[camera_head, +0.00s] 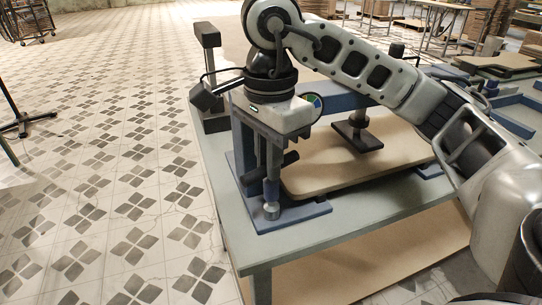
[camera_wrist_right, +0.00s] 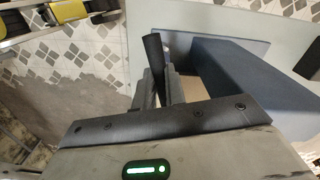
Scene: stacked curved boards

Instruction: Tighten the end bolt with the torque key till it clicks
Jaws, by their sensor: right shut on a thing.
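My right gripper (camera_head: 269,150) points straight down at the near left corner of the bench, shut on the torque key. The key has a dark cross handle (camera_head: 254,176), a blue band (camera_head: 271,189) and a silver lower end (camera_head: 271,209). It stands about upright, its lower end at the blue base plate (camera_head: 302,216). I cannot make out the end bolt; the contact at the tip is unclear. In the right wrist view a dark bar (camera_wrist_right: 154,55) of the key shows at the fingers (camera_wrist_right: 158,88). My left gripper is not in view.
A blue clamp frame with a crossbeam (camera_head: 345,99) stands close beside the gripper. A tan curved board (camera_head: 335,177) lies under a dark press pad (camera_head: 357,138). Tiled floor (camera_head: 110,150) lies open at left.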

